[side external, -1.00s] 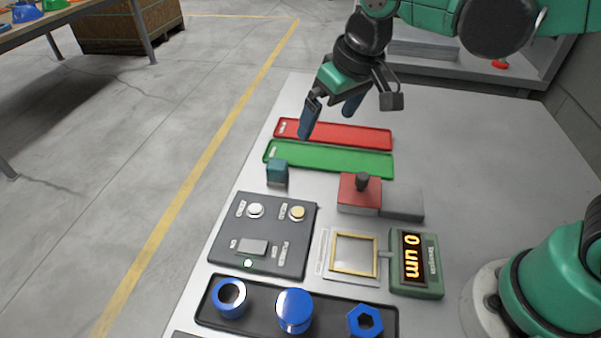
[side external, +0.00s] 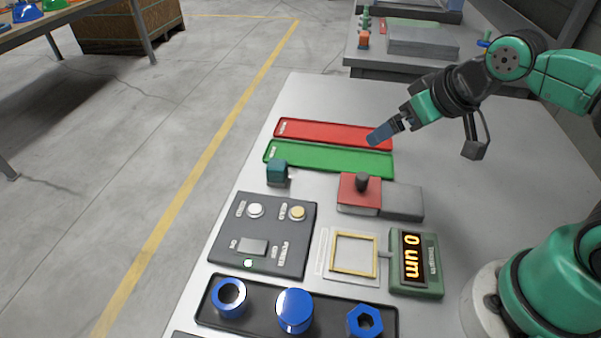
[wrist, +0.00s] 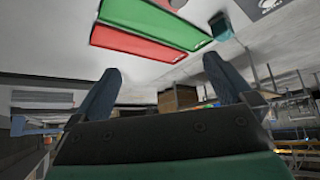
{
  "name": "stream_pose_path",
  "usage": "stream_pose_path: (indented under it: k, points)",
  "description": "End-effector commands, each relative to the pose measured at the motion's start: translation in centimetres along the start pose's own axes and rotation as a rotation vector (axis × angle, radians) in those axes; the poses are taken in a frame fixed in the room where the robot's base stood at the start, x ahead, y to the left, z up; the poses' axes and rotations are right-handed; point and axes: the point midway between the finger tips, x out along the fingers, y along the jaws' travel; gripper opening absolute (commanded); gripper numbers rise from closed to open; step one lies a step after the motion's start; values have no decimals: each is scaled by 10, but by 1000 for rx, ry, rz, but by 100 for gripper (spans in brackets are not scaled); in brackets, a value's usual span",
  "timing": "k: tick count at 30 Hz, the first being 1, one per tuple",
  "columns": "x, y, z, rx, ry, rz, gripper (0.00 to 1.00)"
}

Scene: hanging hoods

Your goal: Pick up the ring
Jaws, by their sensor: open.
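The blue ring (side external: 229,298) lies at the left end of a dark tray (side external: 257,325) at the near edge of the table in the side view. A blue cylinder (side external: 295,311) and a blue hex nut (side external: 365,321) are in the same tray. My gripper (side external: 378,136) is above the right end of the red tray, far from the ring and empty. In the wrist view my gripper (wrist: 165,90) shows two blue fingers spread wide apart. The ring is not seen in the wrist view.
Between gripper and ring are the red tray (side external: 335,133), green tray (side external: 330,158), teal block (side external: 277,170), red block with a knob (side external: 360,195), button panel (side external: 262,232), framed plate (side external: 354,236) and green display (side external: 415,263) reading 0 um.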

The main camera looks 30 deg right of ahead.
Motion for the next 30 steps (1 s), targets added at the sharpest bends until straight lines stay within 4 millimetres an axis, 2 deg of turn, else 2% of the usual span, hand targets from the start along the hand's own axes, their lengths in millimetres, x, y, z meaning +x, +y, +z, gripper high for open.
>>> stream_pose_path:
  k: [13, 14, 16, 17, 26, 30]
  points:
    - [0, 0, 0, 0, -1, 0, 100]
    - [0, 0, 0, 0, -1, 0, 97]
    - [0, 0, 0, 0, -1, 0, 77]
    - [0, 0, 0, 0, -1, 0, 72]
    - [0, -1, -1, -11, -3, -3, 72]
    - [2, -19, -8, -178, -43, -43, 72]
